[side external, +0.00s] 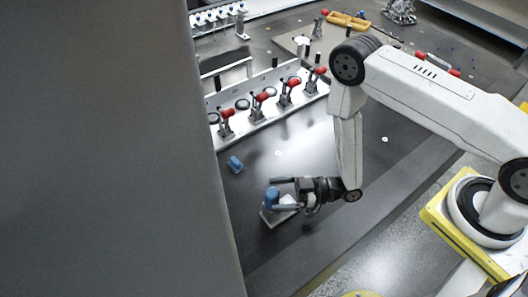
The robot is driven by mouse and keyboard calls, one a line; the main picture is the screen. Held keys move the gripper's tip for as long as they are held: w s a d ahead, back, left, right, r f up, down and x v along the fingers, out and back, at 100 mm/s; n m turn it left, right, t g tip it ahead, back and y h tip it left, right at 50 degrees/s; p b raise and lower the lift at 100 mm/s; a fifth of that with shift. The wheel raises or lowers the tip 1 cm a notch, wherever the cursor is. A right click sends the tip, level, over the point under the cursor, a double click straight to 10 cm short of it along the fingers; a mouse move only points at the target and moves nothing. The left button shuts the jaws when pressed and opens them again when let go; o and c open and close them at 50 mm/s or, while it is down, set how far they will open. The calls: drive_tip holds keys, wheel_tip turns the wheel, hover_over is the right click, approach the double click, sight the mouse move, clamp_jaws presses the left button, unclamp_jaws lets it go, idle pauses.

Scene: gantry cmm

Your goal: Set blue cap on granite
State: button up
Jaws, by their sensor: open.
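My gripper (279,194) is low over the dark granite surface (310,243), reaching left, with its fingers open around or beside an upright blue piece (271,199). I cannot tell whether they touch it. The piece is on or just above a small pale plate (269,217), partly hidden by the gripper. A second blue piece (235,164) lies on the granite up and left of the gripper, apart from it. Both are small, and I cannot tell for certain which one is the blue cap.
A white fixture (262,121) with several red-handled clamps (257,104) stands behind the gripper. A large grey column (110,150) blocks the left of the view. The granite between the fixture and gripper is mostly clear. An orange-yellow tray (347,21) is farther back.

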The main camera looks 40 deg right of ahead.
sight(268, 195)
drive_tip(key=shift+x, duration=2.05)
drive_tip(key=shift+f, duration=0.1)
clamp_jaws()
